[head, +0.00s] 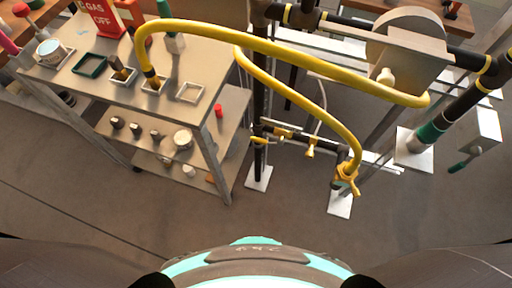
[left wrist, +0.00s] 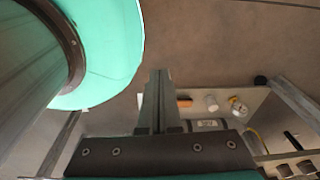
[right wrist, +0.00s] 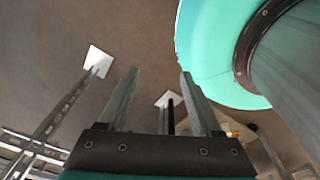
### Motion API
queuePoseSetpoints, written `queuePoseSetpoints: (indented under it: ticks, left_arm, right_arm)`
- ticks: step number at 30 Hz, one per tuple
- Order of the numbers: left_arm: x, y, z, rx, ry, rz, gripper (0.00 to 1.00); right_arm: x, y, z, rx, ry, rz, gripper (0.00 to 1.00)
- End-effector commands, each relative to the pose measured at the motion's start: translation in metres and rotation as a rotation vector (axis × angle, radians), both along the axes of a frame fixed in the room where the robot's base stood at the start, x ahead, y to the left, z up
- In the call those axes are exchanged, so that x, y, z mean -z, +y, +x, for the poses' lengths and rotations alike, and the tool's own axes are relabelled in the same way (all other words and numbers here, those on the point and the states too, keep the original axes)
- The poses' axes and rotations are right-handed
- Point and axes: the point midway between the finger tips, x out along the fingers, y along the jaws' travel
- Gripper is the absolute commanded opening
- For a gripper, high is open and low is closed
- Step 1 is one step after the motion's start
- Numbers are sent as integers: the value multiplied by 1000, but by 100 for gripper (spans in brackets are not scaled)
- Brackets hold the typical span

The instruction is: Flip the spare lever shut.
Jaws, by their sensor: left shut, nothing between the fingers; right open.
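I cannot tell which is the spare lever, nor how each is turned. My right gripper (right wrist: 158,74) is open and empty, pointing toward the floor and stand feet. Neither gripper shows in the head view.
A metal cart (head: 110,95) with trays and fittings stands left of the manifold. A yellow hose (head: 280,45) arches from the cart over the pipes. White foot plates (head: 340,202) stand on the floor. The floor (head: 270,215) before me is clear.

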Motion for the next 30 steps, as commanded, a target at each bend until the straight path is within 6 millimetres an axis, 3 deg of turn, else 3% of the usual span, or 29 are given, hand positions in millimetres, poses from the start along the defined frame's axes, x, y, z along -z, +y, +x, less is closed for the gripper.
queuePoseSetpoints:
  ticks: [1,8,12,18,24,27,30]
  left_arm:
    - [22,1,12,-2,-14,1,0]
    - [59,3,59,-8,-61,9,0]
    - [2,-44,135,44,-269,-59,0]
    - [-87,-103,215,90,-548,-156,0]
    - [-175,-141,255,106,-762,-241,0]
    - [-204,-150,264,106,-826,-266,0]
    - [-220,-155,267,107,-860,-281,0]
  right_arm:
    - [22,-1,12,2,-14,-2,66]
    - [59,-5,57,8,-59,-11,66]
    - [51,-6,60,9,-59,-12,66]
    - [56,-6,66,11,-66,-13,66]
    - [59,-7,71,11,-71,-14,66]
    - [59,-7,72,11,-72,-15,66]
    - [59,-7,73,12,-73,-15,66]
